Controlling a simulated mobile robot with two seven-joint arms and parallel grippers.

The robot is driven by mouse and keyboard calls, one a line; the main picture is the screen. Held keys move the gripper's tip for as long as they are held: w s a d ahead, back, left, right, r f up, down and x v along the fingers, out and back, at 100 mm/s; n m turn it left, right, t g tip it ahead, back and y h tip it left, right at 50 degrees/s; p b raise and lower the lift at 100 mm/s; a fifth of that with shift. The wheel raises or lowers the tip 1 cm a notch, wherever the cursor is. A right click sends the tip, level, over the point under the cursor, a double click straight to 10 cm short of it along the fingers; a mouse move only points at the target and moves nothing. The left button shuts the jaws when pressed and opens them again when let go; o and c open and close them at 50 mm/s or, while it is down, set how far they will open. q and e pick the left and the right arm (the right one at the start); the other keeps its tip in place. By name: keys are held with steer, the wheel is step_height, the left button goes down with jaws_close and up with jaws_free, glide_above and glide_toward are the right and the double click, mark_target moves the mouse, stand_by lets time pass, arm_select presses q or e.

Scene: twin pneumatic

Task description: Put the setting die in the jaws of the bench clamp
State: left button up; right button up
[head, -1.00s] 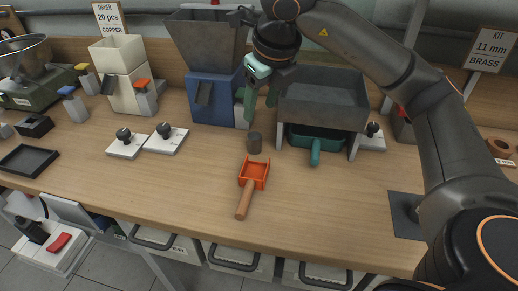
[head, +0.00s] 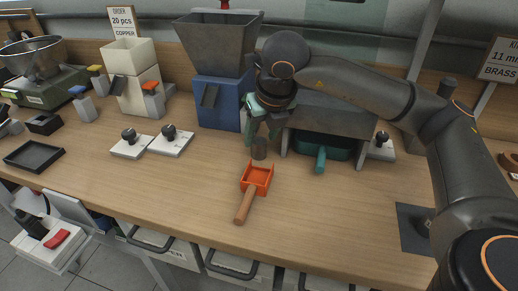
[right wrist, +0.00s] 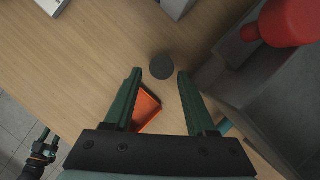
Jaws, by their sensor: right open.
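A small dark grey cylinder, which looks like the setting die (head: 259,149), stands upright on the bench in front of the blue machine. My right gripper (head: 262,137) is open just above and behind it in the head view. In the right wrist view the die (right wrist: 162,66) shows as a round dark top between and slightly beyond the tips of the open right gripper (right wrist: 156,74). I see no contact. I cannot pick out the bench clamp for sure. My left gripper (right wrist: 45,140) shows small at the lower left of the right wrist view; its opening is unclear.
An orange scoop (head: 257,178) with a wooden handle lies just in front of the die. A blue hopper machine (head: 217,115) stands behind left. A green scoop (head: 321,155) sits under the grey tray (head: 340,117). Bench front right (head: 340,215) is clear.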

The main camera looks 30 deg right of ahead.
mark_target(260, 142)
steer(key=x, duration=0.4)
steer(key=shift+d+f, duration=0.1)
steer(key=shift+f, duration=0.05)
steer(key=shift+c, duration=0.4)
jaws_close()
